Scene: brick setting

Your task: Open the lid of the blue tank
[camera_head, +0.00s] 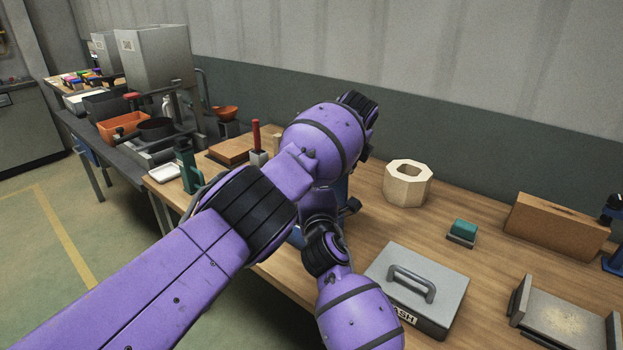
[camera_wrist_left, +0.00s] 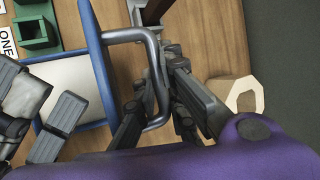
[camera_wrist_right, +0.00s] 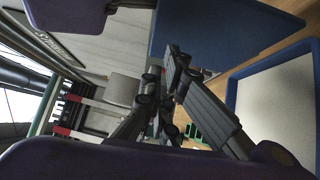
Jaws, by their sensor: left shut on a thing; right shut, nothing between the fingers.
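The blue tank's lid shows edge-on in the left wrist view (camera_wrist_left: 97,60), with a grey metal handle (camera_wrist_left: 128,36). My left gripper (camera_wrist_left: 155,75) is shut on this handle. The lid is raised and tilted. The open tank (camera_wrist_left: 72,142), with its pale interior, shows behind it; the right wrist view also shows the tank's blue rim (camera_wrist_right: 234,92) and the lid's broad blue face (camera_wrist_right: 215,28). My right gripper (camera_wrist_right: 157,85) is shut and empty near the lid; whether it touches is unclear. In the head view my arms hide most of the tank (camera_head: 295,238).
A grey box with a handle (camera_head: 418,282) stands right of my arms on the wooden bench. A pale octagonal block (camera_head: 408,184), a green-topped block (camera_head: 463,229) and a wooden block (camera_head: 556,228) stand farther right. A green holder (camera_head: 187,168) and red-handled tool (camera_head: 257,140) stand left.

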